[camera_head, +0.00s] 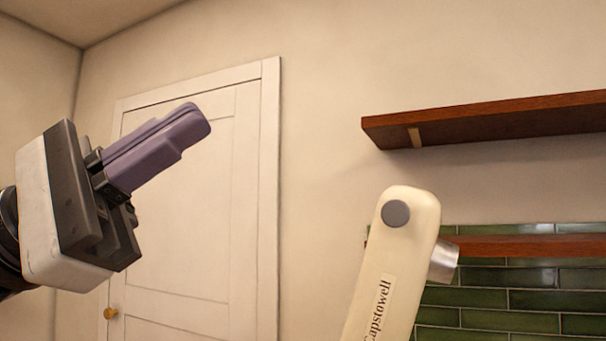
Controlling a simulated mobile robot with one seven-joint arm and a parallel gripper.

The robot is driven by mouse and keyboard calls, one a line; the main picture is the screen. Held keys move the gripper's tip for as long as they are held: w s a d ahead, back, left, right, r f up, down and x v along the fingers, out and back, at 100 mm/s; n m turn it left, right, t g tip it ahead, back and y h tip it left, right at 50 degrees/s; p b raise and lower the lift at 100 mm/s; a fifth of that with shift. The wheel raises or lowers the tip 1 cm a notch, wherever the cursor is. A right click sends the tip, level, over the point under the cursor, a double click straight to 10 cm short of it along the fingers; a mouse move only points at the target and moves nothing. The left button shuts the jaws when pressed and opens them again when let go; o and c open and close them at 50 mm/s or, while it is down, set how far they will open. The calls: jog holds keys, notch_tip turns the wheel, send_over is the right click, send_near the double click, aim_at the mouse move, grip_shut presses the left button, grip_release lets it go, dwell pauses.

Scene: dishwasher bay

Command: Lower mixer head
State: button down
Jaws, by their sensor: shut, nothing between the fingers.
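The mixer head (392,275) is cream, with a grey round cap near its top end and a silver attachment hub on its right side. It is tilted up steeply, with its end pointing to the top of the picture. The lower part of the mixer is out of view below. My gripper (195,122) is at the left, with purple fingers pressed together and pointing up and right. It is shut and empty. It is well to the left of the mixer head and apart from it, with its tips higher in the picture than the head's end.
A dark wooden shelf (490,118) juts from the wall at the upper right. A lower wooden shelf (530,246) and green tiles (535,300) are behind the mixer at right. A white door (240,200) is behind my gripper. Open space lies between gripper and mixer head.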

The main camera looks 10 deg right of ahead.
jog(key=w+d+r+t+y, duration=0.3)
jog(key=w+d+t+y, duration=1)
jog(key=w, duration=0.3)
jog(key=w+d+f+p, duration=0.2)
jog(key=w+d+p, duration=0.2)
jog(key=d, duration=0.5)
jog(key=shift+d+n+h, duration=0.2)
jog(key=shift+n+h, duration=0.1)
jog(key=shift+n, duration=0.1)
